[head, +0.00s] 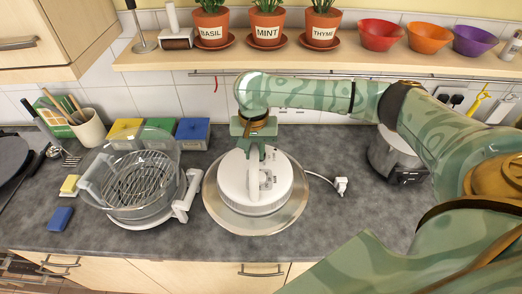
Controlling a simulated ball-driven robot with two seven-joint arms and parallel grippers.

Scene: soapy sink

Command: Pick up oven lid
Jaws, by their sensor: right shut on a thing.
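The oven lid (235,187) is a round white unit with a wide glass rim, over the grey counter just right of the glass oven bowl (140,204). My right gripper (259,153) reaches down over the lid from above and is shut on its upper, far side. The gripper's fingers partly hide the white handle there. I cannot tell whether the lid touches the counter. The glass bowl stands open in its white frame with a wire rack inside. My left gripper is not in view.
A white cord with a plug (340,184) lies right of the lid. A silver pot (392,152) stands further right. Blue, yellow and green boxes are behind the bowl. Sponges (60,219) lie at left. A shelf with potted herbs (267,24) and bowls hangs above.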

